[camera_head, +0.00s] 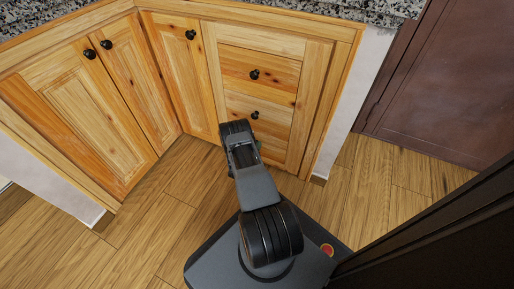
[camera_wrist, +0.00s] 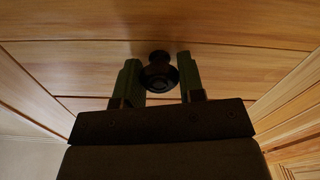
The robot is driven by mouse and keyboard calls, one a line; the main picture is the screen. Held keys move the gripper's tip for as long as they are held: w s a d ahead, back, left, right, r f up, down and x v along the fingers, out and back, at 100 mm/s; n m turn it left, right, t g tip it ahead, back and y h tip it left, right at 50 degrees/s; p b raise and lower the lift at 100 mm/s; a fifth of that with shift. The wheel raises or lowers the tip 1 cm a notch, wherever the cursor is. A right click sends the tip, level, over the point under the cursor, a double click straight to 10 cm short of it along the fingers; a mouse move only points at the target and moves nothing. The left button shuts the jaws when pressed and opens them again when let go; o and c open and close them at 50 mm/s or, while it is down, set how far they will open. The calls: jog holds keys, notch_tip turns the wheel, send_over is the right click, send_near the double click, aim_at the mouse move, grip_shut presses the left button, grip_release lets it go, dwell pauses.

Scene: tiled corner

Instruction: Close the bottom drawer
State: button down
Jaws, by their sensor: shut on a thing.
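The bottom drawer (camera_head: 273,154) is the lowest front in the wooden drawer stack, partly hidden behind my arm in the head view. I cannot tell how far out it stands. A round dark knob (camera_wrist: 158,62) on a wooden front fills the gap between my two fingers in the wrist view. My gripper (camera_wrist: 159,84) is shut on this knob. In the head view my gripper (camera_head: 236,128) is low in front of the stack, its fingertips hidden.
Two drawers above carry black knobs, an upper one (camera_head: 255,74) and a lower one (camera_head: 255,114). Cabinet doors (camera_head: 180,65) stand to the left. A white wall end (camera_head: 350,100) and a dark red door (camera_head: 440,90) are to the right. The wood floor (camera_head: 150,225) at left is clear.

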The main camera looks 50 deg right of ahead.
jog(key=shift+w+d+r, duration=0.1)
jog(key=shift+d, duration=0.1)
jog(key=c, duration=0.7)
grip_release()
jog(key=shift+s+a+p, duration=0.3)
jog(key=shift+a, duration=0.05)
jog(key=p+v, duration=0.4)
jog(key=v, duration=0.9)
jog(key=shift+w+a, duration=0.1)
jog(key=shift+w, duration=0.05)
